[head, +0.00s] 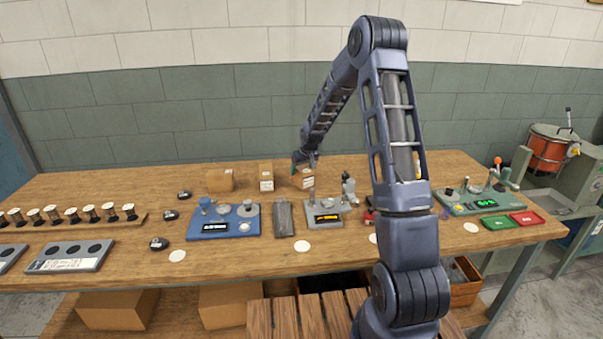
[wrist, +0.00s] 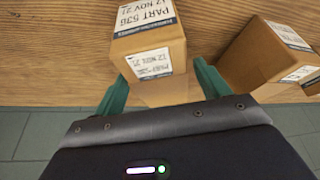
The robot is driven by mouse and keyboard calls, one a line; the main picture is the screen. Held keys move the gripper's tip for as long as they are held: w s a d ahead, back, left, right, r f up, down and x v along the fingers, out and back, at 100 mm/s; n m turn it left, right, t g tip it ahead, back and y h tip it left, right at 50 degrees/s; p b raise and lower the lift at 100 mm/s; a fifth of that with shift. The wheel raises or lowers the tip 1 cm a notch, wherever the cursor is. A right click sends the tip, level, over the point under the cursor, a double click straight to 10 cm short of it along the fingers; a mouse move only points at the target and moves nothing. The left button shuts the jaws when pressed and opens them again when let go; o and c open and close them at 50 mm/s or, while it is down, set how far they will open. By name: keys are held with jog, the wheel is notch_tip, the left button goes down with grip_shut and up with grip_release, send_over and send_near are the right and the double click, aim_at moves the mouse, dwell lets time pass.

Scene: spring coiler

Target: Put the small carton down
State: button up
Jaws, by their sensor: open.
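The small carton (wrist: 150,45) is a brown box with white labels, one of them reading "PART 536". In the head view the carton (head: 306,180) appears to stand upright on the workbench, near its back edge. My gripper (wrist: 160,78) is open, with a green finger on each side of the carton's near end. I cannot tell whether either finger touches it. In the head view my gripper (head: 306,160) is at the top of the carton and partly covers it. The carton's underside is hidden.
Another labelled carton (head: 266,178) stands to the left, close by, and a wider carton (head: 220,181) is beyond it. A grey device (head: 325,212) and a dark grey block (head: 284,218) are in front. A blue device (head: 224,219) is at front left. The wall is behind.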

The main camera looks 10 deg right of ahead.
jog(key=v, duration=1)
jog(key=shift+s+r, duration=0.1)
jog(key=s+d+r+m+h, duration=0.1)
jog(key=s+d+r, duration=0.2)
jog(key=s+r, duration=0.65)
jog(key=s+d+r+m, duration=0.1)
jog(key=s+d+r, duration=0.3)
jog(key=s+r, duration=0.55)
jog(key=s+d+m, duration=0.1)
jog(key=s+d, duration=0.1)
jog(key=s, duration=1.1)
jog(key=s+d+m, duration=0.1)
jog(key=s+d, duration=0.1)
jog(key=s, duration=1.1)
jog(key=shift+s+d+f+m+h, duration=0.2)
jog(key=shift+s+f+m+h, duration=0.1)
jog(key=shift+s+f+h, duration=0.1)
